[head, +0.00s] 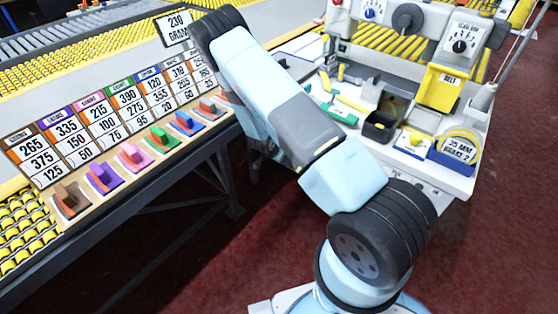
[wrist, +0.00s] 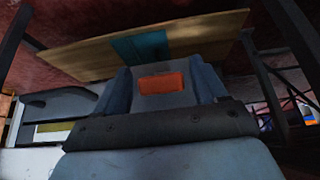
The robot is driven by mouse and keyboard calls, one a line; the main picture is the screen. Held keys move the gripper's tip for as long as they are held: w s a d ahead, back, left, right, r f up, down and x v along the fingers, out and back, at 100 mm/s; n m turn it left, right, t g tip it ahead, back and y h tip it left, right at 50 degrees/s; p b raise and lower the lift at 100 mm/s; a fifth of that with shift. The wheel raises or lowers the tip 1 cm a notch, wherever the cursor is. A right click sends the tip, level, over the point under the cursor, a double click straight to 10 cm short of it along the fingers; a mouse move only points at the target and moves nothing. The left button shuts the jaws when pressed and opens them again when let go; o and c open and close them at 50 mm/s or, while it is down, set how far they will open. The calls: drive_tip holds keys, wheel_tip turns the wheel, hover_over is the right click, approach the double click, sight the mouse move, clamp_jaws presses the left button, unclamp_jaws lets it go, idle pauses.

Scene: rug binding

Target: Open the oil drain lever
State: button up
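I cannot make out an oil drain lever for certain in either view. In the wrist view my gripper (wrist: 165,82) is a grey-blue body with an orange rectangle on it; its fingertips are not clearly seen. A wooden board (wrist: 85,58) with a teal patch (wrist: 141,46) lies just beyond the gripper; I cannot tell whether they touch. In the head view my arm rises, bends at the top and comes down behind its own link, so the gripper is hidden there.
A panel at left holds several coloured blocks, such as a purple one (head: 101,177), below number cards (head: 76,131). A white workbench (head: 458,182) at right carries a dark bin (head: 379,128), a yellow BELT bin (head: 440,88) and a dial (head: 461,46). Red floor (head: 240,265) lies between.

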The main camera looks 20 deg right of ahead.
drive_tip(key=v, duration=1.3)
drive_tip(key=shift+a+r, duration=0.2)
drive_tip(key=shift+r, duration=0.05)
drive_tip(key=shift+s, duration=0.1)
idle(0.5)
